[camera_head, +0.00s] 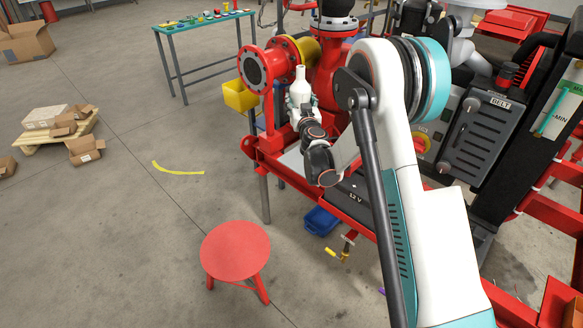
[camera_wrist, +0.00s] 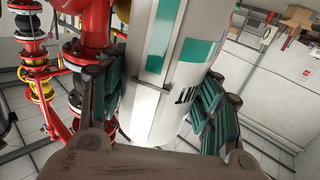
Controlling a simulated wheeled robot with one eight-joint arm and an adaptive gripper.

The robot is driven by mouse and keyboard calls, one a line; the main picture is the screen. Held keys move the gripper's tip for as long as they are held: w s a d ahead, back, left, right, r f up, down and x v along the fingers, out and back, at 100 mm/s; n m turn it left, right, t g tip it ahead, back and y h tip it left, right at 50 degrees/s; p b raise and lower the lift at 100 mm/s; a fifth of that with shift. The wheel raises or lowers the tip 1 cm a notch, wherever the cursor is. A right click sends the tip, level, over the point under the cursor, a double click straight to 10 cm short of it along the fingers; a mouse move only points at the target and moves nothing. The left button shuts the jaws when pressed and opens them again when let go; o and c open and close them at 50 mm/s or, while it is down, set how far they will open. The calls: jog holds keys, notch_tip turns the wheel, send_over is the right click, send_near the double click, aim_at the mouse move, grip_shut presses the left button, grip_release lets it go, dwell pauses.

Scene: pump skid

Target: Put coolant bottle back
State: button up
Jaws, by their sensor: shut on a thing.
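The coolant bottle (camera_head: 301,84) is white with a narrow neck and stands roughly upright in my gripper (camera_head: 300,104) in the head view. It is in front of the red pipe flange. In the wrist view the bottle (camera_wrist: 160,90) fills the middle, with teal patches and dark lettering. The teal-padded fingers of my gripper (camera_wrist: 160,100) are shut on it from both sides. My arm hides part of the skid behind it. I cannot tell whether the bottle's base touches anything.
The red pump skid (camera_head: 270,150) with pipes and flanges is close by the bottle. A yellow bin (camera_head: 240,96) hangs to its left. A red stool (camera_head: 235,252) stands in front. A blue bin (camera_head: 321,220) sits low under the skid. A tool table (camera_head: 205,38) is behind; open floor lies left.

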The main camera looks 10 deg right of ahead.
jog(key=w+f+b, duration=0.1)
jog(key=w+f, duration=0.4)
jog(key=w, duration=0.2)
jog(key=f+b, duration=0.6)
jog(key=f, duration=1.3)
jog(key=shift+s+f+b, duration=0.2)
jog(key=shift+b, duration=0.2)
jog(key=shift+f, duration=0.1)
jog(key=o, duration=1)
jog(key=shift+o, duration=1)
